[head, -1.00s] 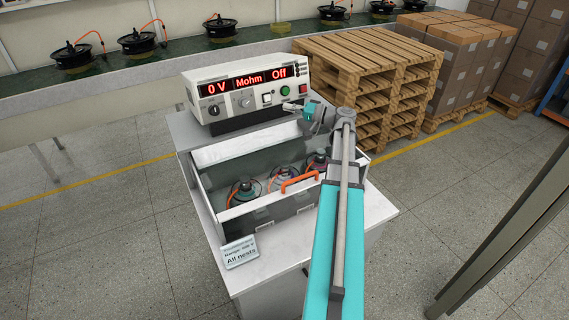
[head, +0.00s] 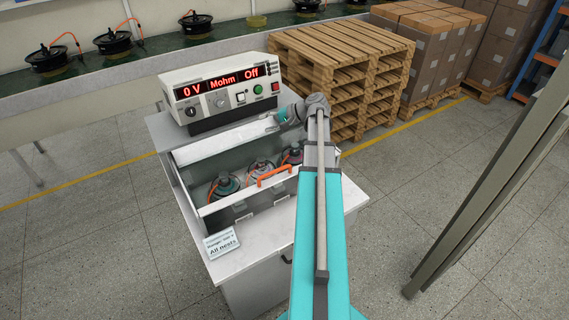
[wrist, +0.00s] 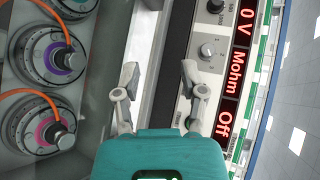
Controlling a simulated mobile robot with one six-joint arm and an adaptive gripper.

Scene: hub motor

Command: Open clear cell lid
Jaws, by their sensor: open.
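The test cell is a grey box (head: 262,204) on a white cabinet, with several motors inside. An orange handle (head: 274,176) sits along its front upper edge. The clear lid's pane is hard to make out, so I cannot tell its exact position. My gripper (head: 272,121) is over the back of the cell, in front of the tester and well behind the handle. In the wrist view, my gripper (wrist: 160,73) has its two fingers apart with nothing between them. The handle is outside the wrist view.
The tester (head: 222,93) behind the cell reads 0 V, Mohm, Off, and stands close to my fingers. A sign (head: 222,243) reading "All nests" stands at the front left. Wooden pallets (head: 345,60) are behind, and a grey post (head: 480,200) rises at right.

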